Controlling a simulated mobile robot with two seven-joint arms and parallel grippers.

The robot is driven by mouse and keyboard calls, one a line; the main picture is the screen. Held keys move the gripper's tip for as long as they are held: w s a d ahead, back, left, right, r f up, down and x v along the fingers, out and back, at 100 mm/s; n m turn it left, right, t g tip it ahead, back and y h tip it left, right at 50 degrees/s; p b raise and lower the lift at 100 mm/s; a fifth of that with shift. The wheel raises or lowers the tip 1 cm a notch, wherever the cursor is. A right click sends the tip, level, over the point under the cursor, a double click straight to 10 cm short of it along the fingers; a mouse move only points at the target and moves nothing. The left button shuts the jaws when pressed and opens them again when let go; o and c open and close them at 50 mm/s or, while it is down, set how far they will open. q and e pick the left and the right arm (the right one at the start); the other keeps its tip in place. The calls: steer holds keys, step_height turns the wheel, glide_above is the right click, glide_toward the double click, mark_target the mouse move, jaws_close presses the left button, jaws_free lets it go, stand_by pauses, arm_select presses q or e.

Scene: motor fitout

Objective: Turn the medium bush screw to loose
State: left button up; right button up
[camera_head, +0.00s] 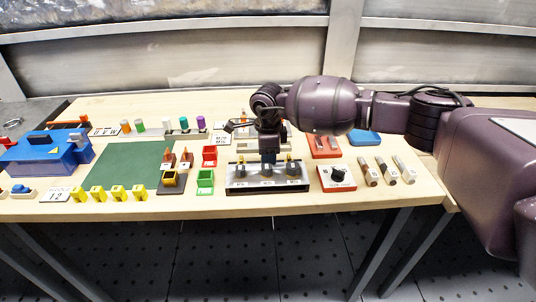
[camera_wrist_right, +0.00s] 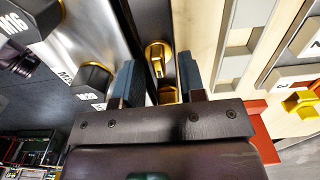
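A silver and black fixture (camera_head: 240,186) with three labelled bush screws stands near the table's front edge, right of centre. My right gripper (camera_head: 268,155) points down over its middle part and hides some of the middle screw (camera_head: 266,169). In the right wrist view, the two blue-grey fingers (camera_wrist_right: 157,66) are apart, with a gold fitting (camera_wrist_right: 157,52) visible between and beyond them. I cannot tell whether they touch it. Black hexagonal screw heads (camera_wrist_right: 92,79) with gold rims show to the left, one labelled M20. My left gripper is out of view.
A white-topped red box with a black knob (camera_head: 338,174) stands right of the fixture, beside several small cylinders (camera_head: 387,172). A green mat (camera_head: 125,165) lies farther left.

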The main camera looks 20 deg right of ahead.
step_height(320, 180, up, 11)
steer(key=p, duration=0.1)
stand_by(0.4)
steer(key=shift+f, duration=0.1)
stand_by(0.3)
